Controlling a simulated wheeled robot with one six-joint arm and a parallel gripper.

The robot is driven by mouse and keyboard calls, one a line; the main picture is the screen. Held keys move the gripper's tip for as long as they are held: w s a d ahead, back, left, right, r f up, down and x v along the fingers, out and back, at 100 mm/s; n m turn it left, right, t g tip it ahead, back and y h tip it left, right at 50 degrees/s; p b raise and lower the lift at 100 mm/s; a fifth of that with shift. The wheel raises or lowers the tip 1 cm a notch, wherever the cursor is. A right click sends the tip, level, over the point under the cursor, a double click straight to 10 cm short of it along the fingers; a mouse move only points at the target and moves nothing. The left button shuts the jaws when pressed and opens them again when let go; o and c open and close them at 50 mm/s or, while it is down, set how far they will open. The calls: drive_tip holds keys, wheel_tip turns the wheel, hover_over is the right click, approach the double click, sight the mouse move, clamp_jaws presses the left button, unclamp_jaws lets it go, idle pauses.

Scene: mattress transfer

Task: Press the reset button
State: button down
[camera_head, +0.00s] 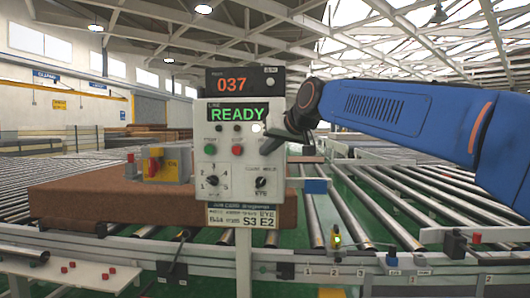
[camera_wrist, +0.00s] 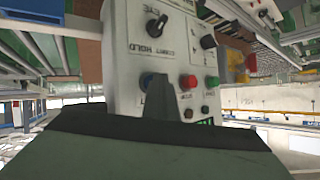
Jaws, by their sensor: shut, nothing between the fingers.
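A grey control panel (camera_head: 222,180) on a post faces me, with a green READY display (camera_head: 238,114). On it are a green button (camera_head: 210,149) and a red button (camera_head: 237,149). In the wrist view, the tip of my gripper (camera_wrist: 166,84) overlaps the blue button's edge. I cannot tell whether it touches.
Two black rotary knobs (camera_head: 211,181) (camera_head: 260,182) sit low on the panel. A brown mattress (camera_head: 120,208) lies behind it on the roller conveyor (camera_head: 375,205). A grey box with a red and yellow switch (camera_head: 156,164) stands left. A rail runs along the front.

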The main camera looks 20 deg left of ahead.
drive_tip(key=shift+s+d+f, duration=0.1)
drive_tip(key=shift+s+d, duration=0.05)
drive_tip(key=shift+s, duration=0.45)
drive_tip(key=shift+s+d, duration=0.15)
drive_tip(key=shift+s, duration=0.45)
drive_tip(key=s, duration=0.2)
drive_tip(key=s+d, duration=0.1)
drive_tip(key=s, duration=0.2)
drive_tip(key=shift+d, duration=0.1)
idle(0.7)
